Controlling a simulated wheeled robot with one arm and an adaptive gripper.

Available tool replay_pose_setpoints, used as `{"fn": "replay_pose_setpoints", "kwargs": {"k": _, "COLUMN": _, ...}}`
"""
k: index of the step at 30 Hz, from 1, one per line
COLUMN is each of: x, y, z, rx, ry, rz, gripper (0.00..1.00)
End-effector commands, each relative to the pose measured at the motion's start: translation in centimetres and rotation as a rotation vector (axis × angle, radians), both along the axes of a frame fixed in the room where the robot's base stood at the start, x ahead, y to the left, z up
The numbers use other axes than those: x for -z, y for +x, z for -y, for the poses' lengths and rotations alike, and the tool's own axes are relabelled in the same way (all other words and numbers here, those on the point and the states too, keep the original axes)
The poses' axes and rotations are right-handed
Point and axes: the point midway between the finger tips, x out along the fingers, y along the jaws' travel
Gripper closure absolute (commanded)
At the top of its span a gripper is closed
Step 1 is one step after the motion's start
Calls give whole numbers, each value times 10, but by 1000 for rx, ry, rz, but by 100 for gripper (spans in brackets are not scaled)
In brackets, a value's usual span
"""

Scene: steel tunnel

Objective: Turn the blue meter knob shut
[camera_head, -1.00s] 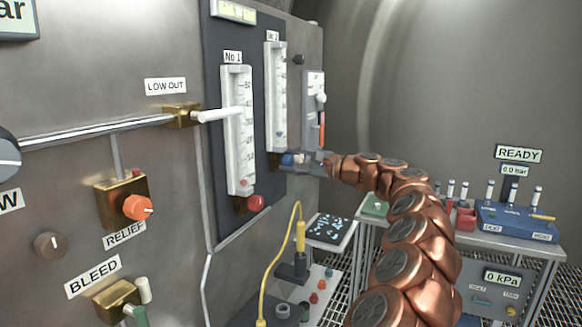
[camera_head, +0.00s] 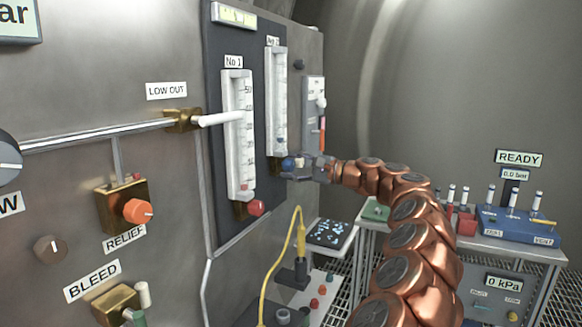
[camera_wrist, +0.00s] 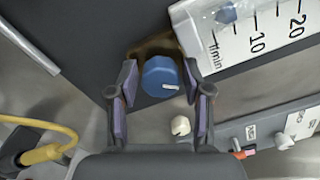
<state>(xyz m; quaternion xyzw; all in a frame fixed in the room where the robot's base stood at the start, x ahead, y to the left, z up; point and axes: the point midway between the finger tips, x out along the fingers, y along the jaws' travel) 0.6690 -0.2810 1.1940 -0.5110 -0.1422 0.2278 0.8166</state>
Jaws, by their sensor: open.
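The blue knob (camera_wrist: 161,76) sits at the foot of the second flow meter (camera_head: 277,100), in front of a brass block. In the head view the blue knob (camera_head: 287,164) shows just left of my gripper's tips. My gripper (camera_head: 299,167) reaches it from the right. In the wrist view my gripper (camera_wrist: 161,98) is open, with one finger on each side of the knob. A narrow gap shows on the left; the right finger is very close to the knob, and I cannot tell if it touches. A white mark shows on the knob's lower right face.
The No 1 meter (camera_head: 237,130) with its red knob (camera_head: 256,207) stands to the left. A small cream knob (camera_wrist: 180,125) lies below the blue one in the wrist view. A yellow cable (camera_head: 298,235) rises below the panel. A side panel (camera_head: 314,110) is close on the right.

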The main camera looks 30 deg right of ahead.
Motion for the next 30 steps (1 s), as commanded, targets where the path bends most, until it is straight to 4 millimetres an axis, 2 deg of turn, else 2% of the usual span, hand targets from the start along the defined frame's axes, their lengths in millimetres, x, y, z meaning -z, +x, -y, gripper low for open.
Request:
{"fn": "replay_pose_setpoints", "kwargs": {"k": 5, "x": -2, "y": -19, "z": 12, "rx": 4, "ry": 1, "rz": 3, "gripper": 51}}
{"fn": "replay_pose_setpoints", "kwargs": {"k": 18, "x": -1, "y": -85, "z": 53, "rx": 4, "ry": -1, "rz": 1, "gripper": 51}}
{"fn": "replay_pose_setpoints", "kwargs": {"k": 24, "x": 0, "y": -99, "z": 60, "rx": 0, "ry": -1, "rz": 1, "gripper": 51}}
{"fn": "replay_pose_setpoints", "kwargs": {"k": 30, "x": 0, "y": -101, "z": 61, "rx": 0, "ry": 0, "rz": 0, "gripper": 51}}
